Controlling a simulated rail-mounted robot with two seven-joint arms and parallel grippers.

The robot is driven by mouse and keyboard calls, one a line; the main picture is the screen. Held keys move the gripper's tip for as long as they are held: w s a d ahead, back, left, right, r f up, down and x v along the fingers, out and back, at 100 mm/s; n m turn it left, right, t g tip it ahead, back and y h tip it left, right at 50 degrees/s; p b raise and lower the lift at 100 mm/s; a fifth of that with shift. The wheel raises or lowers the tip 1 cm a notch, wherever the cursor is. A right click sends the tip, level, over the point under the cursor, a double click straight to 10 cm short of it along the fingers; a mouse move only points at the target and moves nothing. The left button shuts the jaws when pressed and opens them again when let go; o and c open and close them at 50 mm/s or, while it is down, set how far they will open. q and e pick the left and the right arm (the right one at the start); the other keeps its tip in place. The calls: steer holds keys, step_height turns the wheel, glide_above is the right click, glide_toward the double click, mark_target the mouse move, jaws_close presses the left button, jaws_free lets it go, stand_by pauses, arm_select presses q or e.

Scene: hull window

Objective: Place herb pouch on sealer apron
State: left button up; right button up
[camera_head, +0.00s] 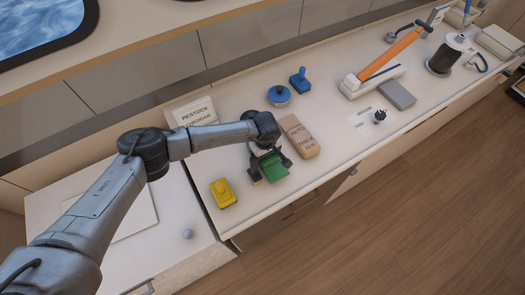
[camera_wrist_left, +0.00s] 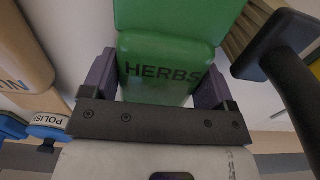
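The herb pouch (camera_head: 274,168) is green and sits low over the counter, left of the middle in the head view. In the left wrist view the pouch (camera_wrist_left: 160,68), marked HERBS, lies between the two purple finger pads. My left gripper (camera_head: 267,166) points down at it, and both pads look flush against its sides, so it appears shut on the pouch. I cannot tell whether the pouch still touches the counter. The sealer (camera_head: 372,78), with a raised orange lever, stands farther right. Its grey apron (camera_head: 397,95) is in front of it and looks bare. My right gripper is not in view.
A brown paper pouch (camera_head: 299,136) lies just right of the gripper, a yellow object (camera_head: 223,192) to its left. A blue tin (camera_head: 279,95) and blue tool (camera_head: 300,80) stand behind. A black-handled brush (camera_wrist_left: 283,45) is close by. A black knob (camera_head: 380,116) stands before the apron.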

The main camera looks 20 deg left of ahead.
arm_select(q)
steer(key=c, duration=0.6)
steer(key=shift+r, duration=0.15)
